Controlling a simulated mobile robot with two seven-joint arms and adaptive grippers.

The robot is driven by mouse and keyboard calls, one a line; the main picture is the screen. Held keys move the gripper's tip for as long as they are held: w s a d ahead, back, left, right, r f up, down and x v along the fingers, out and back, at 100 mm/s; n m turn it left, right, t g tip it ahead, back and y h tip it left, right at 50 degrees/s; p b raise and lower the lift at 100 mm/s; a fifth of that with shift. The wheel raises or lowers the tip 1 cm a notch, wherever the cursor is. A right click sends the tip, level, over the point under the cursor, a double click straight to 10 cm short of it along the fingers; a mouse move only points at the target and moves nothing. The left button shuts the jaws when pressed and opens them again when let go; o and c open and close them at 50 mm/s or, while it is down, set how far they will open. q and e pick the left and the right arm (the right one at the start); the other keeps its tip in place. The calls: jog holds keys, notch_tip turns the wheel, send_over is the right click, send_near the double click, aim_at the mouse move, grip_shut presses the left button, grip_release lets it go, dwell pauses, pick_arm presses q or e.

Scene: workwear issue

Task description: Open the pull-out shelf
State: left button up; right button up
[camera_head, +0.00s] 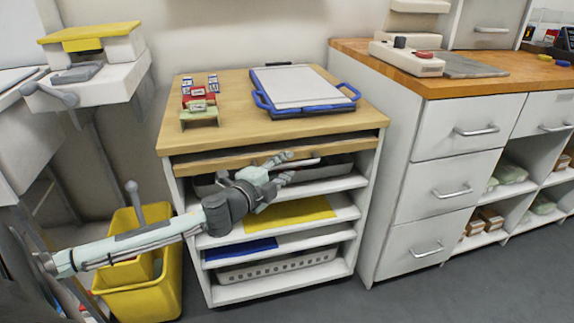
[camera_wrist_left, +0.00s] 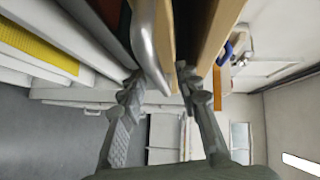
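The pull-out shelf (camera_head: 215,163) is a wooden board with a pale metal bar handle (camera_head: 306,163), just under the top of the white cabinet. My left gripper (camera_head: 287,166) is at the shelf's front, by the handle. In the left wrist view its two fingers (camera_wrist_left: 158,80) are apart. The curved metal handle (camera_wrist_left: 148,45) and the wooden front edge (camera_wrist_left: 166,50) run in the space between the fingertips. I see no firm grip on the handle. A dark gap shows between the shelf and the cabinet top. My right gripper is not in view.
Lower shelves hold a yellow folder (camera_head: 290,212) and a blue folder (camera_head: 240,249). A yellow bin (camera_head: 165,285) stands left, drawers (camera_head: 440,190) right. Floor in front is clear.

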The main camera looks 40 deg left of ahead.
pick_arm(q)
jog(key=shift+w, duration=0.5)
grip_shut()
